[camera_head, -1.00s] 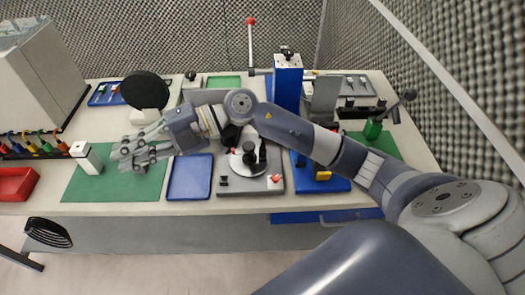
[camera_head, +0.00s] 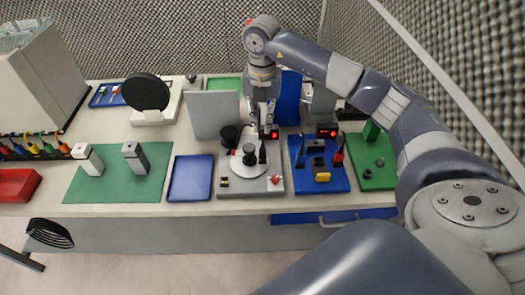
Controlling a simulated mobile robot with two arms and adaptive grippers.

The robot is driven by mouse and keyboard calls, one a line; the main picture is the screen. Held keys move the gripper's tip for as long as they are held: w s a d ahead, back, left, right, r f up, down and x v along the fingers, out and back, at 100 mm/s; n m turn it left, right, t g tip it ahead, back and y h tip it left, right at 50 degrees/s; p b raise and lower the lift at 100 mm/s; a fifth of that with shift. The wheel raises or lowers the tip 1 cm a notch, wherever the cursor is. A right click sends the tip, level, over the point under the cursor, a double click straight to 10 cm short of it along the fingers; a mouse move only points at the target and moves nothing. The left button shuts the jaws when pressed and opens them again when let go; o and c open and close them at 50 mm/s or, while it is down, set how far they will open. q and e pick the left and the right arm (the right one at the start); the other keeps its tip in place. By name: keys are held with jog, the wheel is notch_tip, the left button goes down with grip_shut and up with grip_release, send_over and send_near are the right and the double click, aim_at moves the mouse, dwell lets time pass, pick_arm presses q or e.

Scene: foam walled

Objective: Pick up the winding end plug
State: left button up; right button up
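My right gripper (camera_head: 263,124) points down over the back of the grey winding station (camera_head: 233,187). Its fingers look spread, with nothing clearly between them. Below it, the station carries a pale round disc (camera_head: 243,170) with a dark hub (camera_head: 249,154) and a thin black upright post (camera_head: 262,153). A black spool-like piece (camera_head: 229,136) stands at the station's back left. I cannot tell for sure which small dark part is the winding end plug. My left gripper is not in view.
Left of the station are an empty blue tray (camera_head: 190,178) and a green mat (camera_head: 117,188) bearing a grey-and-white block (camera_head: 134,157). A grey upright panel (camera_head: 212,115) stands behind. A blue plate (camera_head: 318,180) with small parts lies close on the right.

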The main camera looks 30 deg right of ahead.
aim_at(263, 150)
jog(key=shift+f, duration=0.95)
jog(key=shift+s+f+p, duration=0.15)
jog(key=shift+f+p, duration=0.4)
jog(key=shift+p, duration=0.1)
notch_tip(263, 150, down, 3)
jog(key=shift+s+a+f+p, duration=0.1)
jog(key=shift+s+f+p, duration=0.05)
jog(key=shift+p, duration=0.75)
jog(key=shift+f, duration=0.6)
grip_shut()
jog(key=shift+r, duration=0.2)
